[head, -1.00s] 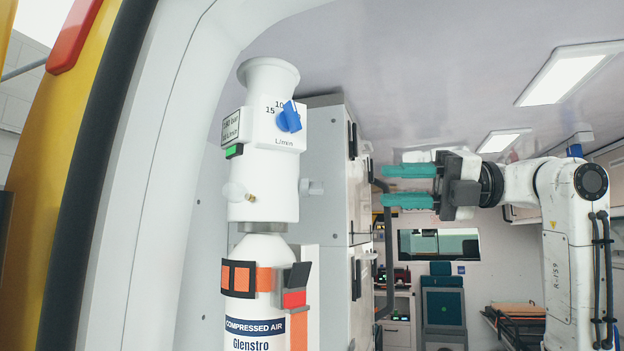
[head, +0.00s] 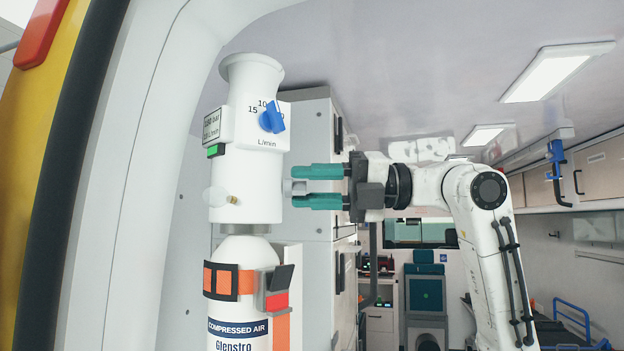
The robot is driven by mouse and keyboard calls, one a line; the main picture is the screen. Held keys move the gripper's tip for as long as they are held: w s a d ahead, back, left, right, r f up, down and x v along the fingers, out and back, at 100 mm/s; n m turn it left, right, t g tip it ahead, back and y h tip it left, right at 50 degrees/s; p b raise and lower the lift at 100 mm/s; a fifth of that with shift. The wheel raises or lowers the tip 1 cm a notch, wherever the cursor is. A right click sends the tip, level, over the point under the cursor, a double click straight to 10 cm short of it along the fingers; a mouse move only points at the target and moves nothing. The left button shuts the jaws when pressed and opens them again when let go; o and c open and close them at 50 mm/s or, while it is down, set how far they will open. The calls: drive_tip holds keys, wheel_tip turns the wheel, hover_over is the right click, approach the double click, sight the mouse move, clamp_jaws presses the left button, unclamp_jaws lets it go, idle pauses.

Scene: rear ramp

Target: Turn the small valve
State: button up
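A white regulator (head: 235,165) tops a compressed-air cylinder (head: 240,262). On its upper front is a blue flow dial (head: 272,117) beside the numbers 10 and 15, above "L/min". A small pale side fitting (head: 296,187) sticks out on the regulator's right, and a small stub with a brass-coloured tip (head: 228,199) sits low on its front. Which of these is the small valve is not marked. My gripper (head: 294,187) points left with teal fingers apart, one above and one below the side fitting in the picture. Whether they touch it, or stand at its depth, I cannot tell.
Grey cabinets (head: 316,160) stand behind the cylinder. A white door frame (head: 150,140) and yellow panel (head: 50,150) close off the left. An orange strap (head: 221,281) with a buckle holds the cylinder. The vehicle interior opens to the right, behind my arm.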

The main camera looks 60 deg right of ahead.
clamp_jaws()
drive_tip(key=shift+m, duration=0.3)
drive_tip(key=m, duration=2.2)
drive_tip(key=shift+m+b, duration=0.3)
drive_tip(key=shift+m, duration=0.1)
drive_tip(key=shift+f, duration=0.15)
